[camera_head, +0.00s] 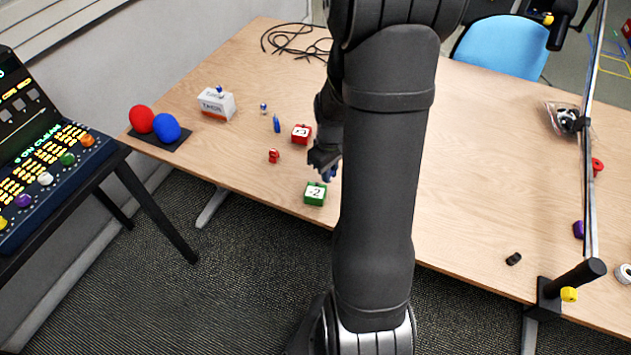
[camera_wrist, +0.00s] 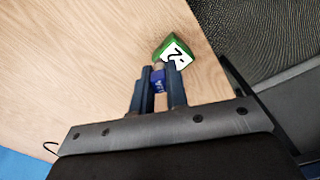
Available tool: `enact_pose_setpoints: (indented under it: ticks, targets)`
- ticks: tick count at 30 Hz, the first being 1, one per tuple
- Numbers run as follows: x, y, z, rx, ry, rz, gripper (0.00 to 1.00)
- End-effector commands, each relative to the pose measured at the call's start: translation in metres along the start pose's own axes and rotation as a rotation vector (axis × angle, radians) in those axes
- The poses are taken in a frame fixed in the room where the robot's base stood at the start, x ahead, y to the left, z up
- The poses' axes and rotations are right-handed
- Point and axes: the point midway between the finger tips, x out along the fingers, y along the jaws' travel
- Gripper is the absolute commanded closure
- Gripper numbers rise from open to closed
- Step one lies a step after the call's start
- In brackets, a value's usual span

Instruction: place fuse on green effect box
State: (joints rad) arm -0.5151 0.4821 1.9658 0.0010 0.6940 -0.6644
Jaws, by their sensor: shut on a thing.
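The green effect box (camera_head: 315,193) has a white top marked "-2" and sits on the table near its front edge. It also shows in the wrist view (camera_wrist: 173,52), just beyond my fingertips. My gripper (camera_head: 325,170) is close behind the box in the head view, partly hidden by my arm. In the wrist view my gripper (camera_wrist: 160,82) is shut on a small blue fuse (camera_wrist: 157,79). The fuse appears close to the near edge of the box; I cannot tell whether they touch.
A red box (camera_head: 301,134), a red figure-like piece (camera_head: 274,156) and a blue piece (camera_head: 276,123) stand on the table (camera_head: 240,165) to the left. Further left are a white TACS box (camera_head: 216,103) and red and blue balls. The table's front edge is close to the green box.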

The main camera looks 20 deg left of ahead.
Motion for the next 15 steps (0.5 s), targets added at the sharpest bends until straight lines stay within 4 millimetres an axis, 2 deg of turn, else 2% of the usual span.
enact_pose_setpoints:
  ticks: [3, 6, 11, 15]
  targets:
    - [0.014, -0.01, -0.021, -0.003, -0.001, -0.001, 1.0]
    - [0.02, -0.014, -0.031, -0.002, 0.0, 0.0, 1.0]
    - [0.026, -0.016, -0.036, 0.001, 0.001, 0.0, 1.0]
    - [0.04, -0.016, -0.035, 0.001, -0.002, -0.001, 1.0]
